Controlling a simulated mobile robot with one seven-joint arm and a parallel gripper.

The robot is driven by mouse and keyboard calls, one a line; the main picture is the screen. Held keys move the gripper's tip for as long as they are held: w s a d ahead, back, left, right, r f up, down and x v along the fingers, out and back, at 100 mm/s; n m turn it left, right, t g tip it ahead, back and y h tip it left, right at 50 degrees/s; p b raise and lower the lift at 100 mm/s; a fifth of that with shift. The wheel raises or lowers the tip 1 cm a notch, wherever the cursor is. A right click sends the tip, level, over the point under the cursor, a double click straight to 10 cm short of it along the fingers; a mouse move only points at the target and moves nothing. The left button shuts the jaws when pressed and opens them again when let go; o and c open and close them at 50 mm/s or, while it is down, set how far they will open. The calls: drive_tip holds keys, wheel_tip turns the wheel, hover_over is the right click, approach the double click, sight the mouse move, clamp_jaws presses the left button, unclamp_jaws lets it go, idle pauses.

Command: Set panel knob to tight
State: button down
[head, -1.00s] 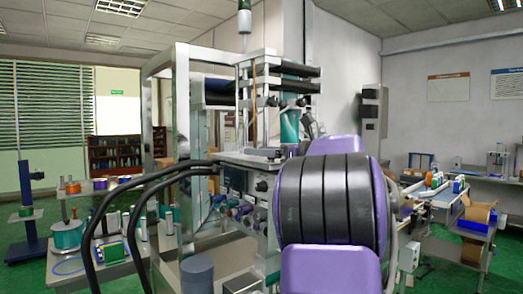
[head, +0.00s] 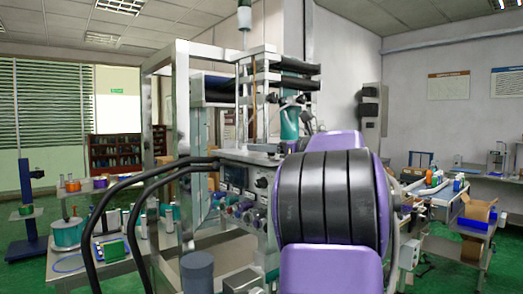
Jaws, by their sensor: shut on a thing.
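The machine's control panel (head: 236,178) faces me at the centre of the head view, below the glass-and-metal upper frame. A dark round knob (head: 262,183) sits at its right side. A row of small coloured knobs or fittings (head: 240,212) runs along its lower part. They are too small for me to read labels or tell which setting is marked tight. My purple and black arm fills the right of centre and covers the right part of the machine. My gripper is hidden behind it, so I cannot see what it touches.
Two thick black hoses (head: 125,190) arch in front of the machine at left. A grey cylinder (head: 197,272) stands low in front. A table with spools and a green box (head: 110,250) is at left. A workbench (head: 455,205) with a blue bin (head: 475,226) stands at right.

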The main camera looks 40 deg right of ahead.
drive_tip(key=h+b, duration=0.1)
drive_tip(key=m+h+b, duration=0.1)
drive_tip(key=b, duration=0.1)
drive_tip(key=shift+d+f+m+t, duration=0.1)
drive_tip(key=shift+f+m+t, duration=0.15)
drive_tip(key=shift+m+t, duration=0.05)
drive_tip(key=m+h, duration=0.1)
drive_tip(key=h+b, duration=0.1)
drive_tip(key=h, duration=0.1)
drive_tip(key=m+h+b, duration=0.1)
drive_tip(key=shift+w+d+r+m+h, duration=0.1)
drive_tip(key=shift+d+m+h, duration=0.2)
drive_tip(key=m+h, duration=0.1)
drive_tip(key=h, duration=0.1)
drive_tip(key=d+m+h, duration=0.1)
drive_tip(key=m+h, duration=0.1)
drive_tip(key=h, duration=0.1)
drive_tip(key=shift+r+g+b, duration=0.2)
drive_tip(key=shift+g+b, duration=0.15)
drive_tip(key=shift+g, duration=0.05)
drive_tip(key=shift+s+d+m+g+h+p, duration=0.2)
drive_tip(key=shift+m+g+h, duration=0.3)
drive_tip(key=shift+m+h, duration=0.4)
drive_tip(key=shift+s+d+m+g+h+p, duration=0.1)
drive_tip(key=shift+d+m+g+h+p, duration=0.1)
drive_tip(key=shift+m+g+h, duration=0.65)
drive_tip(key=shift+t+h, duration=0.25)
drive_tip(key=shift+h, duration=0.2)
drive_tip(key=c, duration=0.5)
unclamp_jaws()
